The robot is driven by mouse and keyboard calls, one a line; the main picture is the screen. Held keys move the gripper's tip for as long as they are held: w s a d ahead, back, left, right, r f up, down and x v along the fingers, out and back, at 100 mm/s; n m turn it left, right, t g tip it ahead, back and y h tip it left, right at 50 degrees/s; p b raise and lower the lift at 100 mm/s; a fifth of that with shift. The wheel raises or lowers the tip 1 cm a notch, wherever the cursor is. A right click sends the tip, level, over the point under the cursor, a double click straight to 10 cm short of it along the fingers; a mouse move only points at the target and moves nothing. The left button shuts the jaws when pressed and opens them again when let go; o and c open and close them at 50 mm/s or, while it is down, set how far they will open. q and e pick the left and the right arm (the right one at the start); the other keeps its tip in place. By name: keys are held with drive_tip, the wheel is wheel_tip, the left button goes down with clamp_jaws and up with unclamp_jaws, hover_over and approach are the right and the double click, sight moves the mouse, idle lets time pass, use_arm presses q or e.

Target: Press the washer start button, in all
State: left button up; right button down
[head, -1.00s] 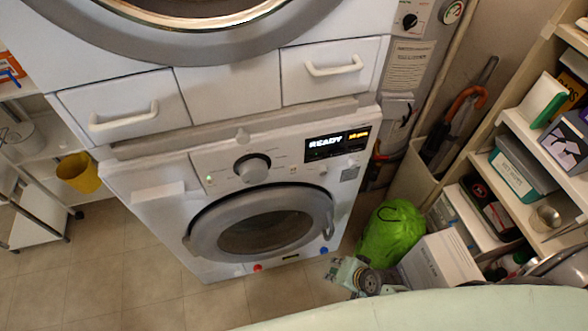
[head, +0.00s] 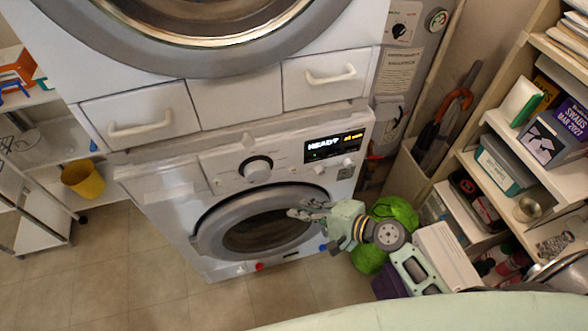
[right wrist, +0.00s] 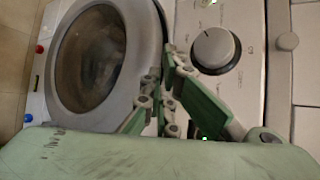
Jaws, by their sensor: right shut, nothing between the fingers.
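The white front-loading washer (head: 165,200) stands below another machine, its round door (head: 208,236) shut. Its display (head: 333,145) reads READY. A round dial (head: 257,169) sits left of the display, and small round controls (head: 347,162) lie under the display. I cannot tell which is the start button. My right gripper (head: 295,212) is shut and empty, in front of the door and below the panel; I cannot tell whether it touches. In the right wrist view, my shut fingers (right wrist: 168,62) point between the door (right wrist: 92,58) and the dial (right wrist: 213,48). My left gripper is not in view.
Shelves with boxes (head: 505,170) stand close on the right. A green bag (head: 398,212) and white box (head: 447,255) are on the floor near my right arm. A yellow bucket (head: 83,180) stands at left. The tiled floor (head: 110,265) at lower left is clear.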

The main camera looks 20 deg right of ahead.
sight(294, 169)
drive_tip(key=w+b, duration=0.1)
drive_tip(key=w, duration=0.8)
drive_tip(key=shift+a, duration=0.15)
drive_tip(key=shift+w, duration=0.1)
idle(1.5)
drive_tip(key=shift+w+b, duration=0.25)
drive_tip(key=shift+b, duration=0.05)
drive_tip(key=shift+w, duration=0.35)
idle(0.5)
drive_tip(key=shift+s, duration=0.15)
drive_tip(key=shift+s+p, duration=0.3)
drive_tip(key=shift+s, duration=0.35)
